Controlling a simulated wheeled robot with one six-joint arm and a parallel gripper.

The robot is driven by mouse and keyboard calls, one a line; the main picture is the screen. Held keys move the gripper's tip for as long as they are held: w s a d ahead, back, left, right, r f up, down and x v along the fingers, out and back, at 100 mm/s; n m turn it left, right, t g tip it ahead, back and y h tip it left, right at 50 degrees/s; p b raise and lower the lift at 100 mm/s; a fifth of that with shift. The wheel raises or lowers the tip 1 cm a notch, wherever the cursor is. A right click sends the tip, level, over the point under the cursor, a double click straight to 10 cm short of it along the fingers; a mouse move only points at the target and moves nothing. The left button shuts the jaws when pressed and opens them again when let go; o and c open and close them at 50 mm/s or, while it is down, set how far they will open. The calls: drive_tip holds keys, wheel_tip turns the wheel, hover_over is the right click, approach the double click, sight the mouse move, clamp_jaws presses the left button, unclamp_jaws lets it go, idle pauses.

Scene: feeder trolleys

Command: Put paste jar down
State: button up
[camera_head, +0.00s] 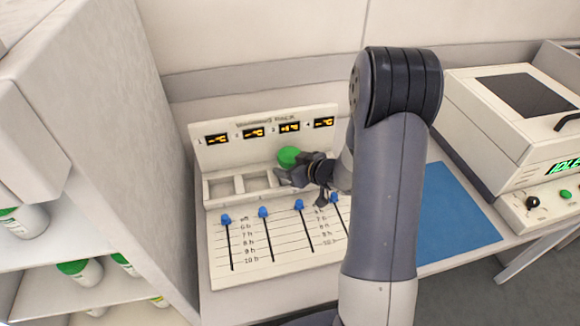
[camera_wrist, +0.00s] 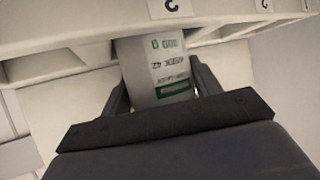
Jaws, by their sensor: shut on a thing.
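The paste jar has a green lid (camera_head: 288,157) in the head view. In the wrist view its white body (camera_wrist: 160,62) shows a label with green bands and print. My gripper (camera_head: 292,176) is shut on the jar, with one finger on each side of it. The jar is at the row of square bays (camera_head: 222,188) on the cream thawing station (camera_head: 270,120), around the third position from the left. My gripper and arm hide the third and fourth bays, so I cannot tell whether the jar touches a bay floor. The two left bays look empty.
Displays 1, 2 and 4 show dashes; display 3 (camera_head: 289,128) shows a reading. Blue sliders (camera_head: 263,212) line the station's front. A blue mat (camera_head: 455,215) and a machine reading IDLE (camera_head: 520,130) are at right. A shelf (camera_head: 105,292) with green-lidded jars (camera_head: 80,270) is at left.

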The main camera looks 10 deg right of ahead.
drive_tip(key=o, duration=0.7)
drive_tip(key=shift+f, duration=0.2)
drive_tip(key=o, duration=0.5)
drive_tip(key=shift+r, duration=0.1)
drive_tip(key=shift+r, duration=0.25)
drive_tip(key=p+v, duration=0.1)
drive_tip(key=v, duration=1.1)
drive_tip(key=shift+f, duration=0.1)
